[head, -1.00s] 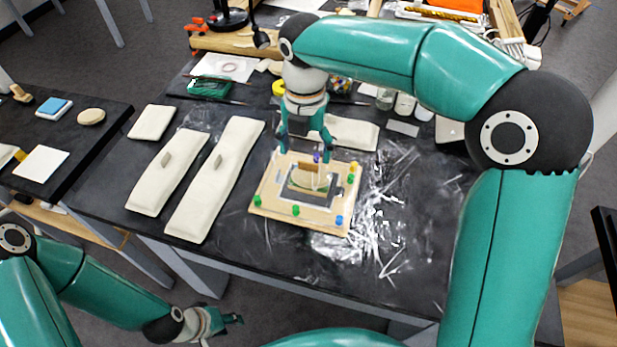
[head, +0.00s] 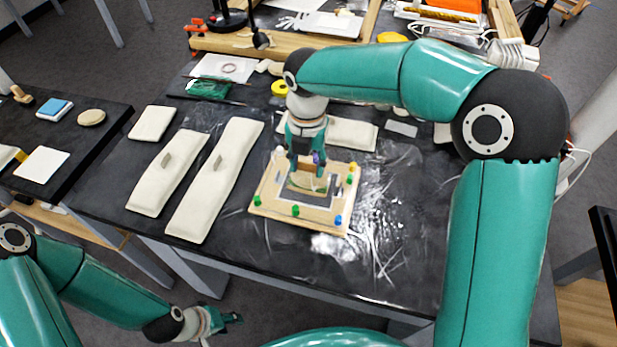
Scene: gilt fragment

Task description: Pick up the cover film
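A pale wooden board (head: 270,203) with coloured pins lies on the black table. A grey-framed piece (head: 323,198) with a greenish middle sits on it. I cannot single out the cover film there; clear, crinkled, shiny film-like material (head: 385,215) lies on the table right of the board. My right gripper (head: 306,173) points down over the board's back half, its fingers fairly close together near a purple pin. The gripper hides what lies between its fingertips. My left gripper (head: 232,319) hangs low in front of the table, away from the board; its finger gap is unclear.
Two long cream pads (head: 214,180) (head: 167,172) lie left of the board, each with a small grey block. Another cream pad (head: 353,133) lies behind it. A yellow roll (head: 280,88) and a lamp (head: 261,40) stand farther back. The table's front is mostly clear.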

